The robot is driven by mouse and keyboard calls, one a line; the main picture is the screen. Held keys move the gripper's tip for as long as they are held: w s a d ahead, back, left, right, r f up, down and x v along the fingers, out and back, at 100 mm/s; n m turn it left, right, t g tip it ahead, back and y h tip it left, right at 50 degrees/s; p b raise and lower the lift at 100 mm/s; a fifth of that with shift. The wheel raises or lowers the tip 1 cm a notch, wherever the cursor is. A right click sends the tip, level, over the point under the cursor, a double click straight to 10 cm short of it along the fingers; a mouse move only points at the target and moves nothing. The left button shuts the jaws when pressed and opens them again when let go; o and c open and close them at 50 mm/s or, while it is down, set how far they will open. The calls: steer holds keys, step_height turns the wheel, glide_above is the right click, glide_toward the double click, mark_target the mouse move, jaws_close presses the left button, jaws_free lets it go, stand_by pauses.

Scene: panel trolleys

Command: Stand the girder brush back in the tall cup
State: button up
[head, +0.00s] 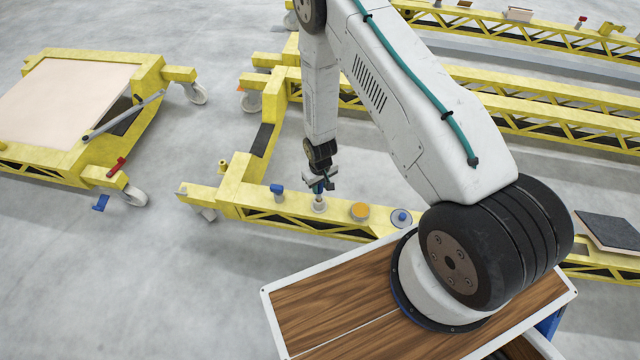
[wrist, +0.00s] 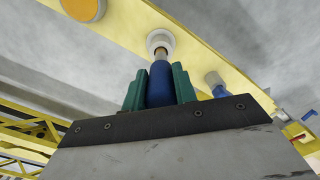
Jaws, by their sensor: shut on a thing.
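My gripper (head: 319,184) is over the yellow girder and shut on the girder brush. In the wrist view, its teal fingers (wrist: 160,76) hold the brush's blue handle (wrist: 160,88) from both sides. The brush points away from the gripper, lengthwise in line with the fingers. The pale tall cup (head: 319,206) stands on the girder directly below the gripper. In the wrist view, the brush's narrow lower end reaches the round mouth of the cup (wrist: 161,38). The bristles are hidden, and I cannot tell how deep the end sits.
On the same girder (head: 240,198) are a blue-topped pale object (head: 278,192) to the left, an orange-topped round tin (head: 360,211) and a blue-knobbed disc (head: 400,217) to the right. A yellow trolley with a pale panel (head: 70,95) stands left.

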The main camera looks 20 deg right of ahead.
mark_target(320, 191)
steer(key=shift+f, duration=1.85)
steer(key=o, duration=1.1)
steer(key=shift+o, duration=0.2)
step_height(320, 191, up, 8)
steer(key=shift+f, duration=0.15)
